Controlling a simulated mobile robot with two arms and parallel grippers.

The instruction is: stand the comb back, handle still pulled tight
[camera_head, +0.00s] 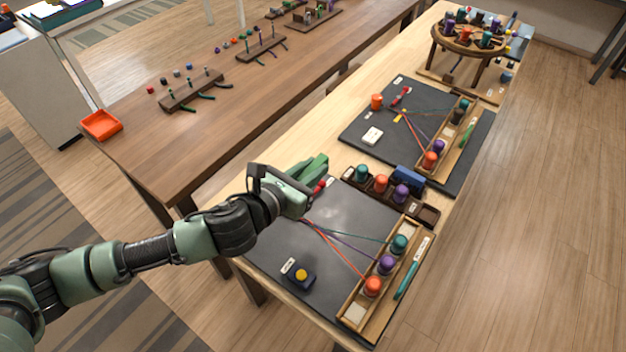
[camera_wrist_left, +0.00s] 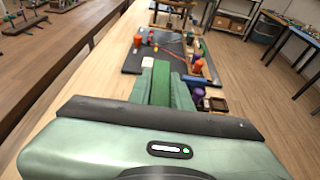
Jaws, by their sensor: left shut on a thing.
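My left gripper (camera_head: 312,170) is over the far left edge of the near dark board (camera_head: 275,252). It is shut by a small red handle (camera_head: 321,186), which its body partly hides. Orange, purple and teal cords (camera_head: 335,241) fan out straight from beneath the gripper to three spools: teal (camera_head: 399,244), purple (camera_head: 386,264) and orange (camera_head: 372,286). A slim teal piece, seemingly the comb (camera_head: 407,281), lies along the right side of the wooden spool tray (camera_head: 352,304).
A blue box with a yellow button (camera_head: 300,275) sits on the near board. A dark rack (camera_head: 428,213) with spare spools and a blue block (camera_head: 409,178) stands behind. A similar board (camera_head: 362,138) and a round stand (camera_head: 465,43) lie farther along.

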